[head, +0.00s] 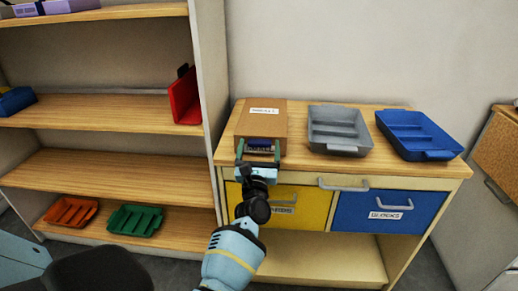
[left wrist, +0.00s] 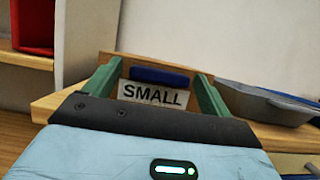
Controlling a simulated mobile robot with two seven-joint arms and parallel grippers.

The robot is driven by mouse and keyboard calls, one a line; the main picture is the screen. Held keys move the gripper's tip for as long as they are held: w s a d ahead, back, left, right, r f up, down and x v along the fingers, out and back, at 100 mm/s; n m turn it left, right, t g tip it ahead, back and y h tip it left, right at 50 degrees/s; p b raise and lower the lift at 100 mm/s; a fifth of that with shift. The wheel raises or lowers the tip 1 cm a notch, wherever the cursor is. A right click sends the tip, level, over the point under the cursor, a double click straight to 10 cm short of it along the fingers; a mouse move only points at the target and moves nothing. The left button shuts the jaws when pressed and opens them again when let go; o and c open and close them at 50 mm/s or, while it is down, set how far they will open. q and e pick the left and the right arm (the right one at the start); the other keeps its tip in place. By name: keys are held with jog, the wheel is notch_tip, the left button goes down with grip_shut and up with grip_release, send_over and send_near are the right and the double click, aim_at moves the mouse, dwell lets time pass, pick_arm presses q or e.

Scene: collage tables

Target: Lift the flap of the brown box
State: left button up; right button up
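The brown box (head: 262,121) stands on the left end of the wooden cabinet top, its lid closed with a white label on top. In the left wrist view the front of the brown box (left wrist: 118,64) shows a dark blue tab (left wrist: 160,77) above a label reading "SMALL". My left gripper (head: 258,153) is at the box's front face. Its two green fingers are spread wide, one on each side of the tab and label, with nothing visibly clamped. Whether the fingertips touch the box cannot be told. My right gripper is not in view.
A grey tray (head: 338,145) and a blue tray (head: 440,154) stand to the right of the box. Below are a yellow drawer (head: 312,211) and a blue drawer (head: 350,212) with protruding handles. A shelf unit (head: 100,112) stands close on the left.

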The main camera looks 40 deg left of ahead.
pick_arm(q)
jog(key=c, duration=1.3)
jog(key=shift+o, duration=0.2)
jog(key=shift+r, duration=0.15)
